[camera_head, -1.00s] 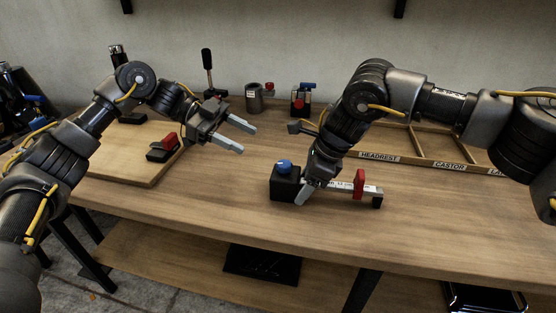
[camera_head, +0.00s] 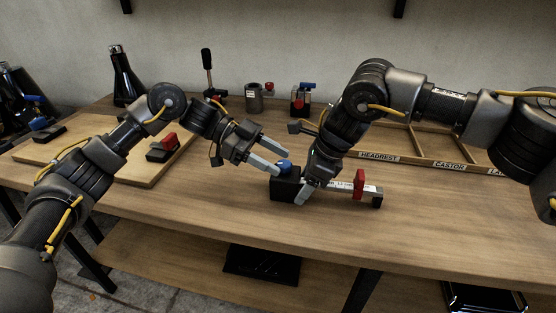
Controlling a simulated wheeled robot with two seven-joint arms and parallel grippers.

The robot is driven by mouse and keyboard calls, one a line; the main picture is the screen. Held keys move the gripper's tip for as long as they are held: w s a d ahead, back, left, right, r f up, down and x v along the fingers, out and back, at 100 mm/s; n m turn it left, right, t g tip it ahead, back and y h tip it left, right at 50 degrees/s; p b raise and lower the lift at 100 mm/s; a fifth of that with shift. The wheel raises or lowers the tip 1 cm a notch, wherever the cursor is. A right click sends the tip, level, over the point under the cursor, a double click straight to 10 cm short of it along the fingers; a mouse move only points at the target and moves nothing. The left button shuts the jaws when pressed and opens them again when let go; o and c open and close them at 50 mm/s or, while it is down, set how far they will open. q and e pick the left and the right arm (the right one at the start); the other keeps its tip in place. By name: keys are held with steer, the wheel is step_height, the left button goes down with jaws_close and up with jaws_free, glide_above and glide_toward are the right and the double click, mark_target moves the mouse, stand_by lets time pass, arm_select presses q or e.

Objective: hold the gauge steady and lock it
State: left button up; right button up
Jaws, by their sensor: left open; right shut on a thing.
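The gauge (camera_head: 342,187) lies on the wooden table, with a black block at its left end, a pale marked bar, and a red slider (camera_head: 359,182) towards its right end. A blue knob (camera_head: 284,166) sits on top of the black block. My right gripper (camera_head: 308,192) is shut on the gauge, just right of the block, and hides part of the bar. My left gripper (camera_head: 276,158) is open and empty, its fingertips close to the blue knob. I cannot tell whether they touch it.
A wooden board (camera_head: 125,175) with a red-and-black piece (camera_head: 163,148) is at left. A dark bottle (camera_head: 125,78), a metal cup (camera_head: 254,98) and a red-and-blue device (camera_head: 302,99) stand at the back. A labelled wooden tray (camera_head: 407,160) is behind my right arm. The front tabletop is clear.

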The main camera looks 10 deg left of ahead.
arm_select(q)
steer(key=shift+d+f, duration=0.3)
steer(key=shift+d, duration=0.35)
steer(key=c, duration=1)
steer(key=shift+w+m+g+y, duration=0.15)
steer(key=shift+m+g+y, duration=0.35)
steer(key=shift+m+g, duration=1.1)
arm_select(e)
steer(key=shift+r, duration=0.1)
arm_select(q)
steer(key=o, duration=1)
steer(key=v, duration=1.2)
steer(key=shift+w, duration=0.15)
